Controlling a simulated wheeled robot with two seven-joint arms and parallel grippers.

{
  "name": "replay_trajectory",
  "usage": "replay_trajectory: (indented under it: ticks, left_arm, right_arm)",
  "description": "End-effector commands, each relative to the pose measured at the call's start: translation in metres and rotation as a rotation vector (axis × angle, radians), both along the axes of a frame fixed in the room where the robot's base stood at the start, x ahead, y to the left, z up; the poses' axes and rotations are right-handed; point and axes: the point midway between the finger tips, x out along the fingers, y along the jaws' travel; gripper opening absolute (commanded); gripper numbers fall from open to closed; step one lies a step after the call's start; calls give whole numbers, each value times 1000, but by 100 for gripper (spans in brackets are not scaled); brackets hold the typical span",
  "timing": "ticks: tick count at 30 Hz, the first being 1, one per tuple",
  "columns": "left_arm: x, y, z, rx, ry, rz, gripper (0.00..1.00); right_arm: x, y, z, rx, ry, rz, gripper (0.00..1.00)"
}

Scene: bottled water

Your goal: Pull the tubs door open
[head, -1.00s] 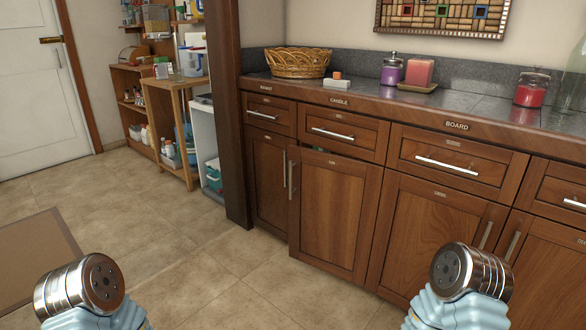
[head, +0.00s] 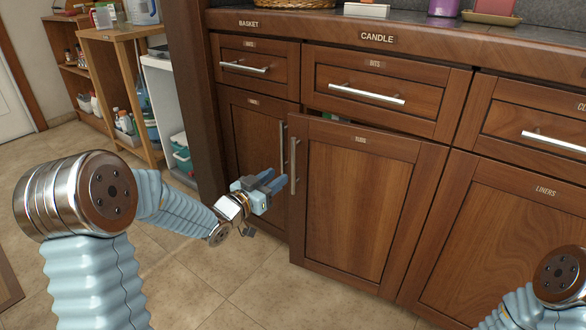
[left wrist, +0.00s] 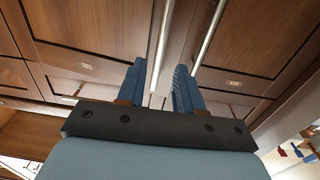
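The tubs door (head: 352,210) is a brown wooden cabinet door with a small label at its top. It stands slightly ajar, with a narrow dark gap above it. Its upright metal handle (head: 293,166) is on its left edge. My left gripper (head: 276,181) is open just left of this handle, fingers pointing at the cabinet. In the left wrist view, which looks upside down, the tubs handle (left wrist: 160,45) lines up between the two open fingers (left wrist: 158,85); I see no grip on it. My right gripper is out of view; only part of that arm shows.
The neighbouring door (head: 252,150) at left is shut; its handle (head: 282,150) stands close beside the tubs handle. Drawers (head: 375,90) sit above. A dark post (head: 190,90) and shelves (head: 125,90) stand further left. The tiled floor (head: 290,295) in front is clear.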

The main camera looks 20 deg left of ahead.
Motion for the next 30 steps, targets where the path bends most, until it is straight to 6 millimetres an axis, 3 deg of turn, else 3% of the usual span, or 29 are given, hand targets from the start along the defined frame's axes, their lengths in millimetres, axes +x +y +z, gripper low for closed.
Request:
replay_trajectory:
  ticks: [3, 10, 15, 23, 26, 30]
  left_arm:
    - [27, -12, -1, 0, 1, -3, 36]
    - [66, -26, -1, 1, 3, -1, 36]
    - [78, -31, -1, 0, 2, 0, 36]
    - [79, -31, -1, -1, 4, 1, 36]
    - [79, -31, -1, -1, 4, 1, 25]
    - [79, -31, -1, -1, 4, 1, 3]
  right_arm:
    - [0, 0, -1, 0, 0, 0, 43]
    - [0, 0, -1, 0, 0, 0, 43]
    - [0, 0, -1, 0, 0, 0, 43]
    - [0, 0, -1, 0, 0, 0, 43]
    - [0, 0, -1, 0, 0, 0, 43]
    - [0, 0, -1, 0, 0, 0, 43]
